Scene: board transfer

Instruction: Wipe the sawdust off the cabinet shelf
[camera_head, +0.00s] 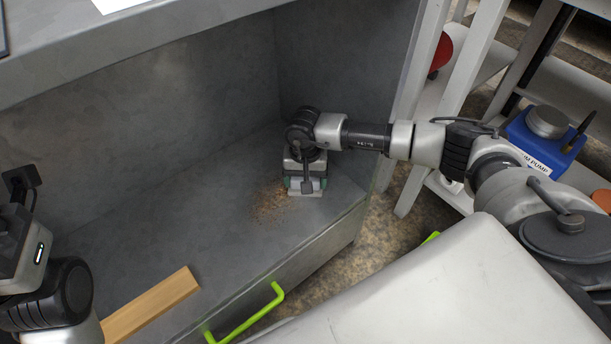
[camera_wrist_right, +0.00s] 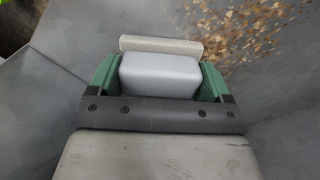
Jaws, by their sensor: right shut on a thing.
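The sawdust (camera_head: 268,204) lies as a brown patch on the grey cabinet shelf (camera_head: 215,245), just left of my right gripper. It also shows in the right wrist view (camera_wrist_right: 245,35) at the upper right. My right gripper (camera_head: 305,186) points down inside the cabinet and is shut on a pale grey block-like wiper (camera_wrist_right: 160,76), with green fingers on both sides. The wiper's light base (camera_head: 306,194) is at the shelf surface, beside the sawdust; exact contact is hard to tell.
A wooden strip (camera_head: 150,305) lies at the front left of the shelf. The cabinet's back and right walls enclose the shelf. Green handles (camera_head: 262,305) stick out at the front. A blue pump (camera_head: 545,140) stands on a white rack at the right.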

